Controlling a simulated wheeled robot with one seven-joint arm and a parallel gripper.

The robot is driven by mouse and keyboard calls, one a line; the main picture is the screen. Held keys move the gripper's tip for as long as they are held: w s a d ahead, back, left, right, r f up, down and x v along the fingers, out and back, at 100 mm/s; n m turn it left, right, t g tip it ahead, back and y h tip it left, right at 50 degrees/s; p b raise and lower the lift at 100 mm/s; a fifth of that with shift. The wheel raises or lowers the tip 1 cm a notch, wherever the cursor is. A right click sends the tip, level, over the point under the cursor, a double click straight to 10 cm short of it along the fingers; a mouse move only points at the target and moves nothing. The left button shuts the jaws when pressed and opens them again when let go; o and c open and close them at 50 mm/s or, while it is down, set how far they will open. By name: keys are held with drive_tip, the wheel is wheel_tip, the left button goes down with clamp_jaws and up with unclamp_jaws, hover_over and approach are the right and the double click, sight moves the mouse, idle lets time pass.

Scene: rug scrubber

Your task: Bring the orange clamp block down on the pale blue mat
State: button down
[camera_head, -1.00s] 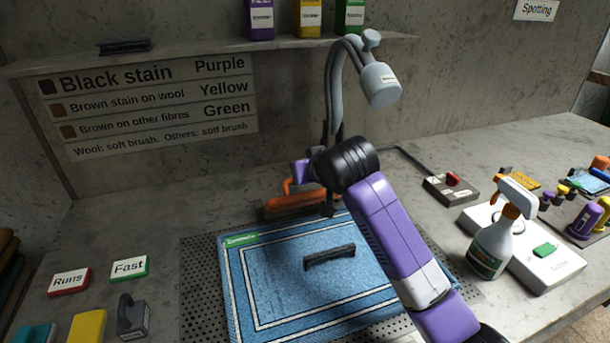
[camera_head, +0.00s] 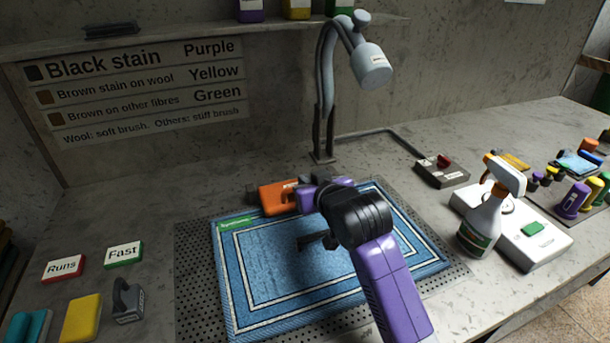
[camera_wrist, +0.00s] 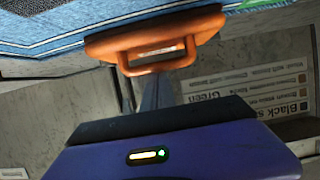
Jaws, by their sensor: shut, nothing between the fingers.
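The orange clamp block (camera_head: 273,199) is at the back edge of the pale blue mat (camera_head: 238,285), partly hidden behind my gripper. In the wrist view the clamp block (camera_wrist: 97,46) shows with its loop handle, overlapping the mat's edge (camera_wrist: 60,28). I cannot tell whether its underside touches the mat. My gripper (camera_head: 300,192) is at the block's right side in the head view. In the wrist view my gripper's grey fingers (camera_wrist: 157,88) are shut and empty, their tips close to the handle. Whether they touch it is unclear.
A dark bar (camera_head: 312,241) lies on the mat, partly behind my arm. A grey lamp (camera_head: 372,66) on a curved neck stands behind the mat. A spray bottle (camera_head: 485,222), a white unit (camera_head: 540,240) and a red-buttoned box (camera_head: 440,171) are to the right. Signs and pads are left.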

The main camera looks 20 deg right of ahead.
drive_tip(key=shift+s+f, duration=0.25)
drive_tip(key=shift+f, duration=0.6)
wheel_tip(320, 180, up, 6)
drive_tip(key=w+p, duration=0.1)
drive_tip(key=p, duration=0.3)
drive_tip(key=s+f+b, duration=0.2)
drive_tip(key=s, duration=0.8)
wheel_tip(320, 180, up, 6)
drive_tip(key=s+t, duration=0.2)
drive_tip(key=t, duration=0.2)
drive_tip(key=s+f+g, duration=0.1)
drive_tip(key=s+f, duration=0.3)
drive_tip(key=s, duration=0.9)
drive_tip(key=s+f+g, duration=0.1)
drive_tip(key=s+f, duration=0.4)
drive_tip(key=s, duration=0.8)
drive_tip(key=s+a+f, duration=0.1)
drive_tip(key=s+f, duration=0.3)
drive_tip(key=s, duration=1)
drive_tip(key=shift+f+g, duration=0.35)
drive_tip(key=shift+g, duration=0.05)
